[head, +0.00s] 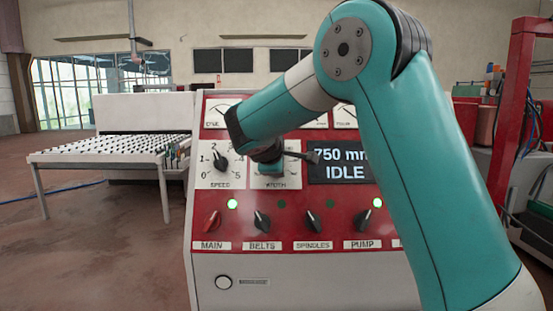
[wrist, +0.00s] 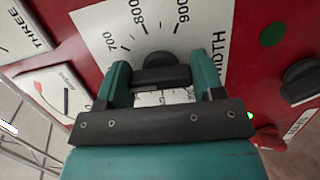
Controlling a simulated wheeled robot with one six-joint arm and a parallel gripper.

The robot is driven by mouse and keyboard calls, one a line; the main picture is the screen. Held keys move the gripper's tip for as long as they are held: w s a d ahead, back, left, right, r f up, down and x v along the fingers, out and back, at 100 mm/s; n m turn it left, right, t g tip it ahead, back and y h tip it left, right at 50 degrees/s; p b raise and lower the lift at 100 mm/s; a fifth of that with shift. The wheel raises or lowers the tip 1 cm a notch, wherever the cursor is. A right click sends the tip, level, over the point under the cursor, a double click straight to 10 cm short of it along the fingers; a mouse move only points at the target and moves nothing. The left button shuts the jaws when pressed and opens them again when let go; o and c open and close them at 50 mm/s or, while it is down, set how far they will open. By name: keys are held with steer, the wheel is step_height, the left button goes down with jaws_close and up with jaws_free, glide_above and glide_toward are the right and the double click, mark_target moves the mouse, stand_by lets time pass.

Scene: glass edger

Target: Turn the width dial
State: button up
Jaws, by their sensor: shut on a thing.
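The width dial is a dark round knob with a grip bar (wrist: 165,60) on a white plate (wrist: 95,22), with 700, 800 and 900 readable on its scale. My gripper (wrist: 162,78) has one teal finger on each side of the bar and is shut on it. The lower part of the scale is hidden behind the gripper. In the head view my gripper (head: 268,164) is at the width plate (head: 281,184) and covers most of the dial, so I cannot tell where its pointer stands. The display (head: 342,164) reads 750 mm and IDLE.
The speed dial (head: 221,162) is just left of the width plate. Below are switch knobs for main (head: 212,220), belts (head: 262,221), spindles (head: 313,222) and pump (head: 361,221). Gauges sit above, partly behind my arm. A roller table (head: 115,154) stands to the left.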

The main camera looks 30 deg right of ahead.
steer(key=shift+r, duration=0.1)
steer(key=shift+w, duration=0.1)
stand_by(0.3)
steer(key=o, duration=0.9)
steer(key=shift+a, duration=0.1)
steer(key=b+v, duration=0.4)
steer(key=v, duration=1.3)
steer(key=shift+a, duration=0.1)
